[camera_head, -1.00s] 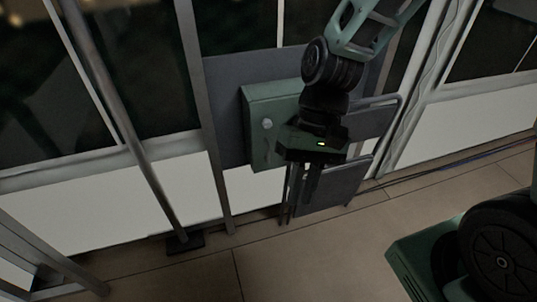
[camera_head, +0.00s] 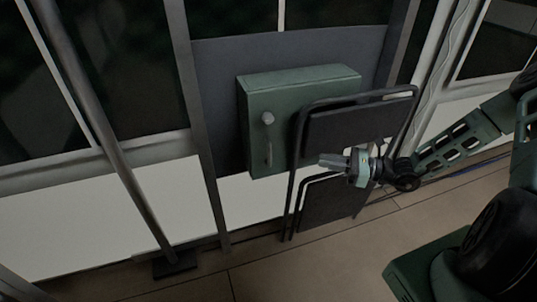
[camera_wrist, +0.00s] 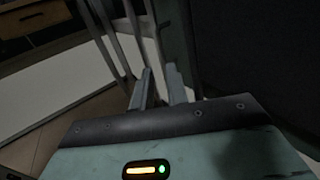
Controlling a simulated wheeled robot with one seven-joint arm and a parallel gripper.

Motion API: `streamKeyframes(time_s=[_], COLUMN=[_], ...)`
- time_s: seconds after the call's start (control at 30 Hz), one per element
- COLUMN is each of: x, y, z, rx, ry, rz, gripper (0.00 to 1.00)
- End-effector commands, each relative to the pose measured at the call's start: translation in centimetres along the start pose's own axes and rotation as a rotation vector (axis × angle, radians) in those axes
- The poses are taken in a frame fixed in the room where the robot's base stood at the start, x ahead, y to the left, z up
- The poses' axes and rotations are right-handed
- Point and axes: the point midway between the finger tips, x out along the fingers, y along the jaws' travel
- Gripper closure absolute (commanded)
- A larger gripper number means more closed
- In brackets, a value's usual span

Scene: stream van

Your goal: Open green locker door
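The green locker (camera_head: 255,95) is a box mounted on a dark grey panel. Its front door carries a round knob (camera_head: 267,118) and a slim vertical handle (camera_head: 268,152) below it. The door looks closed. My gripper (camera_head: 322,160) is to the right of the handle, apart from it, with its fingers pointing left. In the wrist view its two fingers (camera_wrist: 160,80) stand apart with nothing between them. A folding chair hides the locker's lower right part.
Dark folding chairs (camera_head: 350,122) stand right beside the locker, close to my gripper. A grey pole (camera_head: 120,150) on a dark foot stands at the left. The tiled floor (camera_head: 290,275) in front is clear.

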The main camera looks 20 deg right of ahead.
Motion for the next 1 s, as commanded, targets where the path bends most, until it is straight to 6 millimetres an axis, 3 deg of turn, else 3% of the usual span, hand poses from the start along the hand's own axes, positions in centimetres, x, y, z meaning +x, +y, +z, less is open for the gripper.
streamKeyframes(time_s=[0.17,0.7,1.0], x=[2.3,13.3,16.8], y=[0.1,0.2,0.2], z=[0.0,-0.1,0.0], rx=[0.000,-0.002,-0.002], ry=[0.000,0.001,0.002], rz=[0.006,0.008,0.006], gripper=[0.85,0.85,0.85])
